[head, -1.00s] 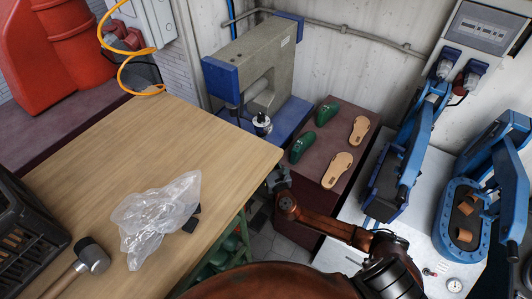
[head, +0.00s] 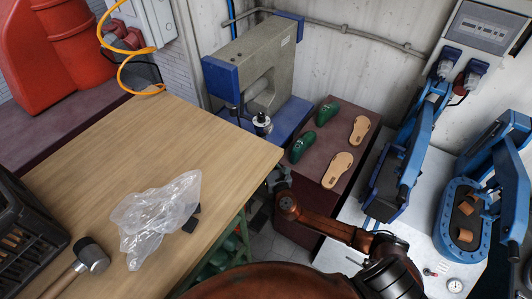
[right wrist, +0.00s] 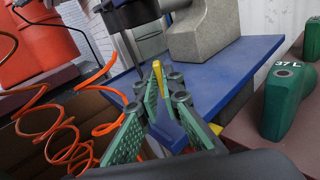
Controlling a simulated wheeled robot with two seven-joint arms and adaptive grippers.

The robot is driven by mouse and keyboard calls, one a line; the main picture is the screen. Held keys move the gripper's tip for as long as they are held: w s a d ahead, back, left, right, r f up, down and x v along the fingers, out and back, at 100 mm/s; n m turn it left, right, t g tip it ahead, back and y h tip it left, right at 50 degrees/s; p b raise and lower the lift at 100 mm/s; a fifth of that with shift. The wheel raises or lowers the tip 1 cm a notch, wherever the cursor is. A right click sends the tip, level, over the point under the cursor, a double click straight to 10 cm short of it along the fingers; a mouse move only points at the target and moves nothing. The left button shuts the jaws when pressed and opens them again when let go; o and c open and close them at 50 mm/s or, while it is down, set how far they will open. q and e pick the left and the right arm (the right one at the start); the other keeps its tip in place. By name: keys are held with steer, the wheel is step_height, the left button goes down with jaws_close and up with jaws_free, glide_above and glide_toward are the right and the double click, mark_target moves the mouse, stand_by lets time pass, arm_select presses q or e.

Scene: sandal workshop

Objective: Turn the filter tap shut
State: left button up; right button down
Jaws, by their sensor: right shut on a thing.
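The filter tap shows in the right wrist view as a narrow yellow lever (right wrist: 159,82) standing between my fingertips, beside the blue bench edge. My right gripper (right wrist: 164,96) is shut on this lever, its green-padded fingers on either side. A blue part (right wrist: 172,130) lies between the fingers below the lever. In the head view my right gripper (head: 278,180) is small and dark beside the wooden table's corner, and the tap cannot be made out there. How far the lever is turned is hard to tell. My left gripper is not in view.
A blue press bench (right wrist: 235,62) is close by. Coiled orange hose (right wrist: 62,135) hangs left of the gripper. Green shoe lasts (head: 302,147) and tan soles (head: 337,170) lie on the brown stand. A wooden table (head: 200,125) holds a clear plastic bag (head: 155,215) and a mallet (head: 92,257).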

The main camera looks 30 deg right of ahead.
steer(key=shift+d+f+m+b, duration=0.1)
steer(key=shift+m+b, duration=0.95)
steer(key=shift+m, duration=1.85)
steer(key=shift+d+f+m+b, duration=0.1)
steer(key=shift+m+b, duration=0.95)
steer(key=shift+m, duration=1.85)
steer(key=shift+d+f+m+b, duration=0.1)
steer(key=shift+m+b, duration=0.95)
steer(key=shift+m, duration=1.85)
steer(key=c, duration=2.1)
jaws_free()
steer(key=shift+r, duration=0.1)
steer(key=shift+s, duration=0.15)
